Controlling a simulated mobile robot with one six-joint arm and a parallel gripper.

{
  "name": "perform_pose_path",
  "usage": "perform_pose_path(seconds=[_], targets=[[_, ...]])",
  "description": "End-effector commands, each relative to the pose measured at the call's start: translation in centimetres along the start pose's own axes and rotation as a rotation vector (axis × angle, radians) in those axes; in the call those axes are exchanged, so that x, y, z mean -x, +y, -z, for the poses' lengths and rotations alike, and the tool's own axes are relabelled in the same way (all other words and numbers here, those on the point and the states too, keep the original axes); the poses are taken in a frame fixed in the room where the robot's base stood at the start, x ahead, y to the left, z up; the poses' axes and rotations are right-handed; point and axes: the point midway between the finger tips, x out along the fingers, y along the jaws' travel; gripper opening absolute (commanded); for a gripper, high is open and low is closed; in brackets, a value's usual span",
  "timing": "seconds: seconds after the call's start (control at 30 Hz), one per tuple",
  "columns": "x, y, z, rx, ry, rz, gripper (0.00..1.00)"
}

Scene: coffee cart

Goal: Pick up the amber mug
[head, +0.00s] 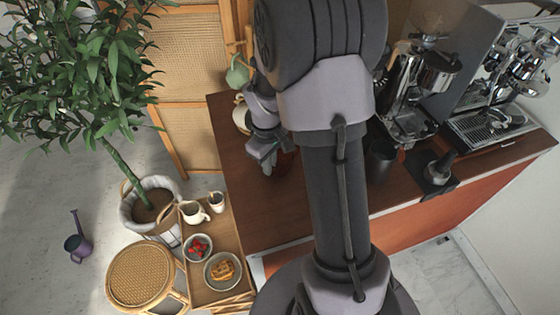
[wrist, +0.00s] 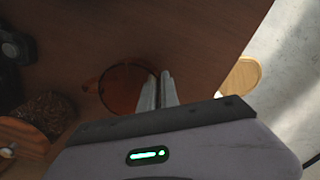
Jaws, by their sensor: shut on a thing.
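The amber mug (wrist: 122,90) is a round, brownish-orange, see-through vessel on the dark wooden counter in the wrist view, seen from above. My gripper (wrist: 158,92) has its two fingers close together at the mug's right edge, shut on its wall or handle; which of these I cannot tell. In the head view my gripper (head: 265,158) is low at the counter's left end, and a reddish-brown part of the mug (head: 285,163) shows beside it, mostly hidden by my arm. Whether the mug touches the counter is not clear.
On the counter (head: 260,215) a coffee grinder (head: 408,100) and espresso machine (head: 495,115) stand to the right. A cream vessel (head: 241,115) is behind my gripper. A tray (head: 207,290) with dishes and a rattan stool (head: 147,272) stand lower left. The counter's front left is clear.

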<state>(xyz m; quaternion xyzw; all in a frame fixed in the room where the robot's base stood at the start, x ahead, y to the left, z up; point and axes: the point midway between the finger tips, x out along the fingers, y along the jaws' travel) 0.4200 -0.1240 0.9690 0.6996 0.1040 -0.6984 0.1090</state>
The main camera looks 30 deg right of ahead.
Motion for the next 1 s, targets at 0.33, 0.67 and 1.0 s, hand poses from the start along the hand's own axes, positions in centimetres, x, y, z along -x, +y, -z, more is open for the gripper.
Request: perform_pose_path(seconds=[0.33, 0.67, 1.0], targets=[[-0.1, -0.1, -0.1, -0.001, -0.003, 0.002, 0.0], [-0.1, -0.1, -0.1, -0.001, -0.003, 0.002, 0.0], [7.3, 0.1, 0.0, 0.0, 0.002, -0.001, 0.0]])
